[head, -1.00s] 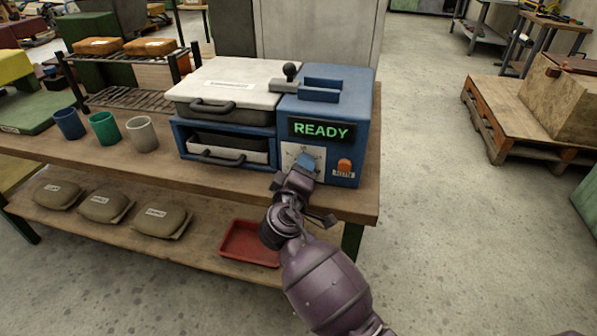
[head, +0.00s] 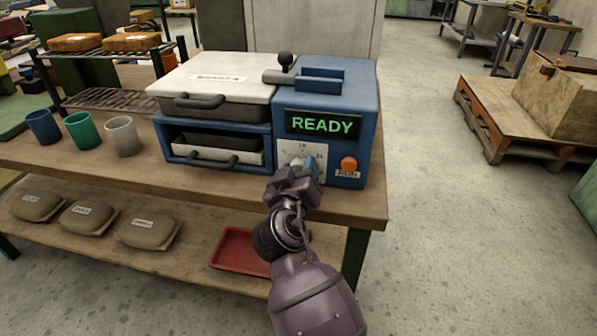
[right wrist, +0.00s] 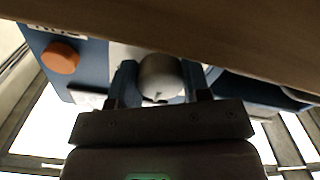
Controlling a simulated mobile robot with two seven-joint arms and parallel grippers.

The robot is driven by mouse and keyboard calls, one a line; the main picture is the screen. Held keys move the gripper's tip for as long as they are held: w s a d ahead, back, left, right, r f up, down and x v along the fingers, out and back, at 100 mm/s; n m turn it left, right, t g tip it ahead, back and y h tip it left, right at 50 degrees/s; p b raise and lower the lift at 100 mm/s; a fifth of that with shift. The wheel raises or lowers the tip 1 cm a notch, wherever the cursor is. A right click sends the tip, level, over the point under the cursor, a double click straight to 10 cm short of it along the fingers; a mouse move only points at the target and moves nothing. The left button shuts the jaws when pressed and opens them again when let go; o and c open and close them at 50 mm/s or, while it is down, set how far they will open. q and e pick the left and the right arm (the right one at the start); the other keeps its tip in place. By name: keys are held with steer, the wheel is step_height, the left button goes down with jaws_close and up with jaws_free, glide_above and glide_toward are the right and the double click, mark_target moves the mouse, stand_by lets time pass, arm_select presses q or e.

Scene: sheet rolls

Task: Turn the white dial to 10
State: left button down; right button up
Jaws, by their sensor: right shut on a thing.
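The white dial (head: 297,163) is on the front of the blue machine (head: 357,105), low on a pale scale plate (head: 317,149) with marks too small to read surely. My right gripper (head: 303,168) is at the dial and covers much of it in the head view. In the right wrist view the round dial (right wrist: 160,78) sits between the two blue fingers of my right gripper (right wrist: 158,85), which is shut on it. A small pointer mark shows on the dial. My left gripper is not in view.
An orange button (head: 349,164) is just right of the dial, under a green READY display (head: 322,123). A white-lidded unit with an open drawer (head: 215,150) is at the left. Cups stand on the wooden bench (head: 200,180). A red tray (head: 238,250) lies on the shelf below.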

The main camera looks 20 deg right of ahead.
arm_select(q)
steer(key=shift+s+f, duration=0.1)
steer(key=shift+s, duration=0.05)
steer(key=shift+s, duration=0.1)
arm_select(e)
steer(key=o, duration=0.9)
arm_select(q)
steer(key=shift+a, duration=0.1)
arm_select(e)
steer(key=shift+s+a, duration=0.1)
